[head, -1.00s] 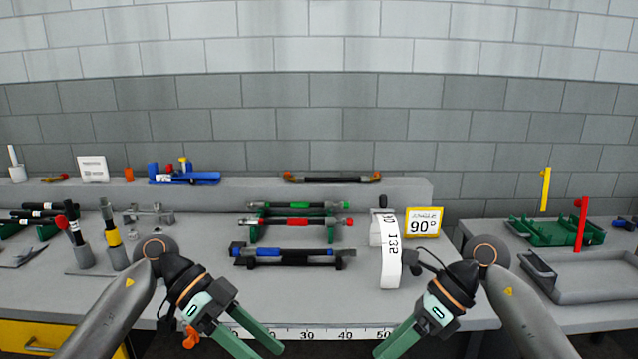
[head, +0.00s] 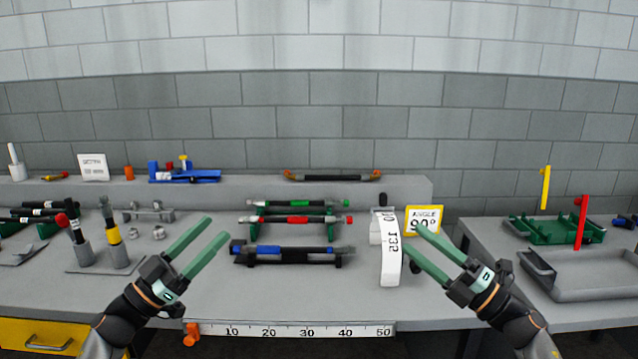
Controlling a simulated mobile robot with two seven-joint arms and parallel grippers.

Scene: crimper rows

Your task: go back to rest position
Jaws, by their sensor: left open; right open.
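My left gripper (head: 207,239) is open and empty, raised over the left-middle of the bench with its green fingers pointing up and right. My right gripper (head: 416,243) is open and empty, its green fingers pointing up and left in front of the white strip marked 135 and the yellow 90° sign. Crimpers lie in rows on stands in the middle: one with green parts (head: 300,205), one with red parts (head: 300,220) and one with blue parts (head: 290,251). Neither gripper holds any of them.
A ruler (head: 290,331) runs along the bench's front edge. The white strip (head: 391,262) and the angle sign (head: 432,213) stand at centre right. Upright tools stand in holders (head: 118,255) at left. A grey tray (head: 585,277) is at right. The bench front centre is clear.

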